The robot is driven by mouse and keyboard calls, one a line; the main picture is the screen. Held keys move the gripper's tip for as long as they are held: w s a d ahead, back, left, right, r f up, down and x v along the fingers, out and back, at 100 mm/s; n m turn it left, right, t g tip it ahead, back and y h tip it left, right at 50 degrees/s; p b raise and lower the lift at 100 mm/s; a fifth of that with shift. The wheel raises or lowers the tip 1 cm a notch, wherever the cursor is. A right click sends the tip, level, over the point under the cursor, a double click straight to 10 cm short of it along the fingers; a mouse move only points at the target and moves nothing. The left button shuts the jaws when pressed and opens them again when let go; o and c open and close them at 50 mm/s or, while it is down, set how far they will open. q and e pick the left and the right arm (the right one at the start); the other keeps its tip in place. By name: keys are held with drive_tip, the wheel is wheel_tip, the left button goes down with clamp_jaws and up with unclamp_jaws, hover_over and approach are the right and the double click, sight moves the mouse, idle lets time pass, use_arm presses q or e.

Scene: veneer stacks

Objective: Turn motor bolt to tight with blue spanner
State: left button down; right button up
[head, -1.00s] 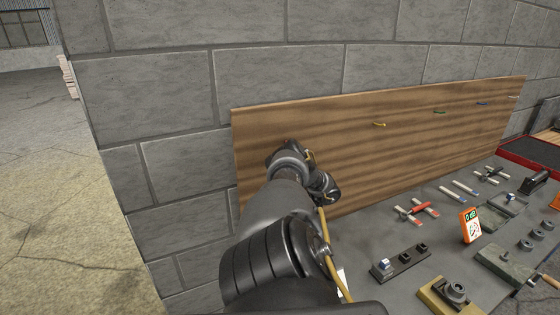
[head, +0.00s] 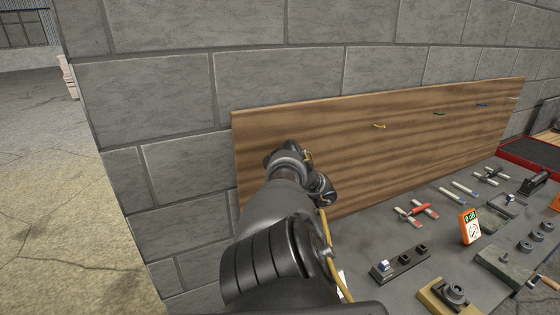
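My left arm rises from the bottom middle, and its wrist and gripper (head: 284,153) are in front of the left part of the wooden board. The arm hides the fingers, so I cannot tell whether they are open or what they hold. My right gripper is not seen. No blue spanner can be made out for certain; slim tools with blue and white parts (head: 464,189) lie on the grey bench. A yellow-based block with a round grey nut-like part (head: 455,292) stands at the front of the bench and may be the motor bolt.
The wooden board (head: 345,140) has small coloured hooks. On the bench are a black block (head: 400,262) with sockets, red-handled tools (head: 416,211), an orange meter (head: 470,227) and a green block (head: 505,262). A grey block wall (head: 170,90) stands behind; open floor lies left.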

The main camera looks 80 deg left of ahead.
use_arm(q)
drive_tip(key=shift+r+p, duration=0.35)
drive_tip(key=shift+r, duration=0.9)
idle(1.8)
drive_tip(key=shift+r, duration=0.15)
wheel_tip(320, 180, up, 5)
drive_tip(key=p, duration=0.3)
drive_tip(key=shift+w+f, duration=0.1)
drive_tip(key=shift+f, duration=0.15)
idle(0.4)
